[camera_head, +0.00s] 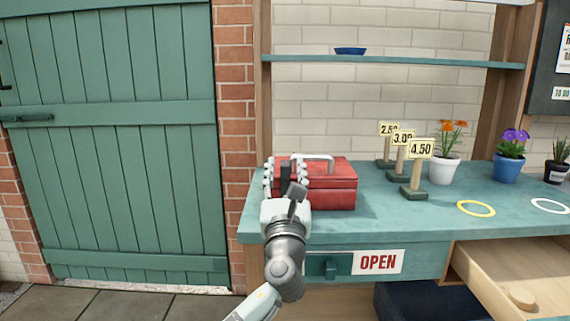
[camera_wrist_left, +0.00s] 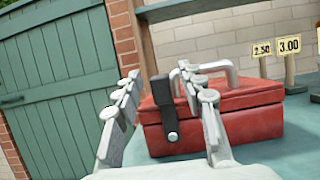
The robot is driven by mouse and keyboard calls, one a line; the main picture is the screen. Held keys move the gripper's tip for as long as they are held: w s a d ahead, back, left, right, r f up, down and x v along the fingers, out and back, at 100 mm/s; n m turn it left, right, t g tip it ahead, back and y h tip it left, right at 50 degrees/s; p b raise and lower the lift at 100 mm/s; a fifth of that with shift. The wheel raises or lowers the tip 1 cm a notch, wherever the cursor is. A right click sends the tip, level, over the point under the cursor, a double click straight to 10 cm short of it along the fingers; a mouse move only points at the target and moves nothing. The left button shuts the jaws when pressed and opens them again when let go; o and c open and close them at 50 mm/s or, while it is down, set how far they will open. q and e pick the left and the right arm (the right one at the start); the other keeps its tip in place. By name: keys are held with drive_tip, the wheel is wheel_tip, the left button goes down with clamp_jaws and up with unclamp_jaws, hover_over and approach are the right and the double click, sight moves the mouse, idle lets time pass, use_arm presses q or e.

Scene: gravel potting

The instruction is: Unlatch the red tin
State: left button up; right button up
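The red tin (camera_head: 335,187) stands on the left end of the teal counter, its lid down and a pale handle (camera_head: 318,158) on top. In the left wrist view the red tin (camera_wrist_left: 251,120) shows a black latch (camera_wrist_left: 163,105) on its front. My left gripper (camera_head: 286,172) is in front of the tin. In the left wrist view the left gripper's (camera_wrist_left: 160,92) fingers are spread, one on each side of the latch; whether either touches it I cannot tell. The latch (camera_head: 285,178) is partly hidden by the gripper in the head view. My right gripper is not in view.
Price signs (camera_head: 420,150) and potted flowers (camera_head: 443,168) stand right of the tin. A yellow ring (camera_head: 476,209) and a white ring (camera_head: 550,206) lie on the counter (camera_head: 380,222). A shelf (camera_head: 420,62) runs above. A drawer (camera_head: 515,275) is open below right.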

use_arm(q)
drive_tip(key=shift+w+r, duration=0.25)
drive_tip(key=shift+w, duration=0.4)
clamp_jaws()
